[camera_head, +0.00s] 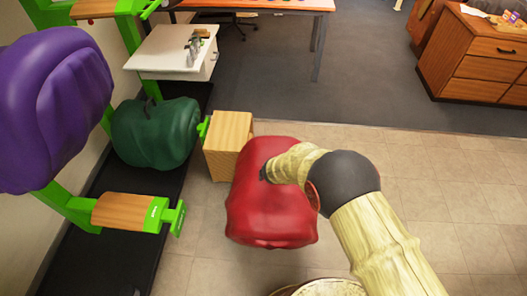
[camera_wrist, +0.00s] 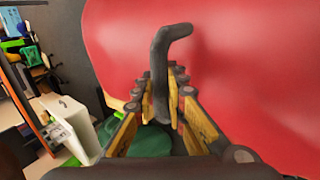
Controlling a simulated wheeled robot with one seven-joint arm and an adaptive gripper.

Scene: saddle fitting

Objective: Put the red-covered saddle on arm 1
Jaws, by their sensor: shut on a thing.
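The red-covered saddle (camera_head: 268,215) hangs in the air right of the green rack in the head view. It fills much of the wrist view (camera_wrist: 235,60). My gripper (camera_wrist: 165,112) is shut on the dark bent handle (camera_wrist: 161,62) that stands out from the red cover. In the head view my gripper (camera_head: 268,172) is at the saddle's upper right side. A green rack arm with a bare wooden top (camera_head: 122,211) is at the lower left, apart from the saddle. Its end label is too small to read, so I cannot tell which is arm 1.
A purple saddle (camera_head: 50,105) and a dark green saddle (camera_head: 155,132) sit on the rack. A wooden block (camera_head: 229,143) is close behind the red saddle. A white cabinet (camera_head: 172,50) stands at the back. The tiled floor (camera_head: 450,195) at right is clear.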

